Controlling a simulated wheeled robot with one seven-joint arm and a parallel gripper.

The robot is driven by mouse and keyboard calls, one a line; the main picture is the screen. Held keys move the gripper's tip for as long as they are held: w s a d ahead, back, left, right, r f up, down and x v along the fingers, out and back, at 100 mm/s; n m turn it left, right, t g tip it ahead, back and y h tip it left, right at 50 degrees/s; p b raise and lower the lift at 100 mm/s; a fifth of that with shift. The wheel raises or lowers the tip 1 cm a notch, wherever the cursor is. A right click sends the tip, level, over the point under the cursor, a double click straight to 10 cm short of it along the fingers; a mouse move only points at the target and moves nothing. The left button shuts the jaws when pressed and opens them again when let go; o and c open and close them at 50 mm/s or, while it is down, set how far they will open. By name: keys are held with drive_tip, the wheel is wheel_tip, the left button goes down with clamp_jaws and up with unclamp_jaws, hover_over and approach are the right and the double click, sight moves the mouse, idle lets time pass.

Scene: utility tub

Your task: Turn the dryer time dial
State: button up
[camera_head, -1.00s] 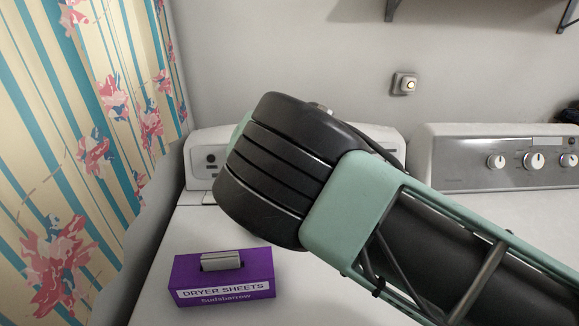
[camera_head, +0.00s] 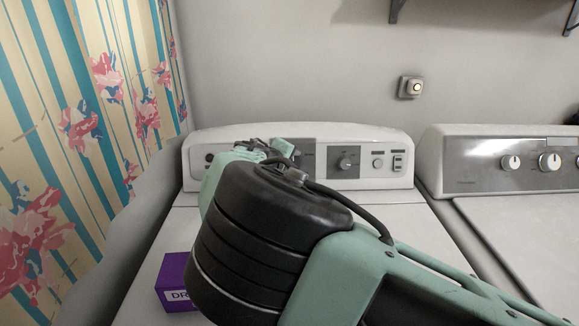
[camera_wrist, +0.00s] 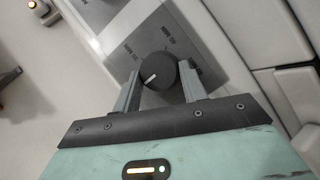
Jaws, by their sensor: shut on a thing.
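The dryer's control panel (camera_head: 322,175) is at the back of the white machine, with a dark round dial (camera_head: 345,163) in plain view on it. In the wrist view, a dark round dial (camera_wrist: 157,68) with a white pointer line sits on a grey plate with printed labels. My gripper (camera_wrist: 158,83) has one finger on each side of this dial and is shut on it. In the head view my arm hides the fingers and the held dial, and only the teal back of the gripper shows at the panel.
A purple dryer sheets box (camera_head: 176,284) stands on the white machine top, partly behind my arm. A second machine (camera_head: 490,165) with light knobs is on the right.

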drive_tip(key=shift+d, duration=0.2)
idle(0.4)
drive_tip(key=o, duration=1)
drive_tip(key=shift+w, duration=0.1)
drive_tip(key=b+v, duration=0.3)
drive_tip(key=v, duration=1.4)
drive_tip(key=shift+a, duration=0.15)
